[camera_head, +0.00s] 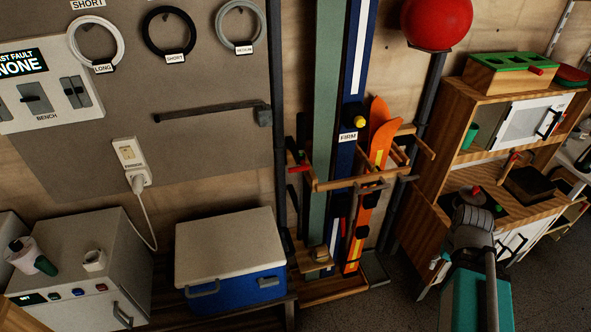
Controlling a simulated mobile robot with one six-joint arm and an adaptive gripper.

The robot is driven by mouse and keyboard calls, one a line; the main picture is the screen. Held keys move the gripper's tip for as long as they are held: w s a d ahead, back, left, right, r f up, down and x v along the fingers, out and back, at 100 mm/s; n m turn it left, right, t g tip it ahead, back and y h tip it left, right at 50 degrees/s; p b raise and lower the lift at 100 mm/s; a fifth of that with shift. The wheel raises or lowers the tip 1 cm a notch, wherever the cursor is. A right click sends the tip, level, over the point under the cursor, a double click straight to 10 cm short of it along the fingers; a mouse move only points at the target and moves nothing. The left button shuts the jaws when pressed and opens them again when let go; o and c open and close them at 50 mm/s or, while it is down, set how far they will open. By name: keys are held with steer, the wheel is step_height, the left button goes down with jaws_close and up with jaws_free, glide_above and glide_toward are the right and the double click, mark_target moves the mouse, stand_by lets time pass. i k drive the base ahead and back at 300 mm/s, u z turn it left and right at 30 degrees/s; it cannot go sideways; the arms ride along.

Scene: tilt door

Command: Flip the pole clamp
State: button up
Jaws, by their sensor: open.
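I cannot tell for certain which part is the pole clamp. A dark vertical pole (278,120) stands left of the ski rack, with a dark block (264,116) beside it at the end of a horizontal rod (210,110). A small red and black fitting (298,166) sits lower, at the rack's left end. My gripper cannot be made out; only my arm's grey and teal parts show at the lower right, apart from the rack.
The wooden rack (340,183) holds tall boards and orange skis (378,150). A second dark pole (425,100) bears a red ball (437,20). A blue cooler (232,285) stands left, a wooden play kitchen (440,130) right. Bare floor (380,312) lies in front.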

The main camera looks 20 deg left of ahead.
mark_target(304, 167)
steer(key=u, duration=0.05)
steer(key=k, duration=1.15)
steer(key=u, duration=1.2)
steer(key=i, duration=1)
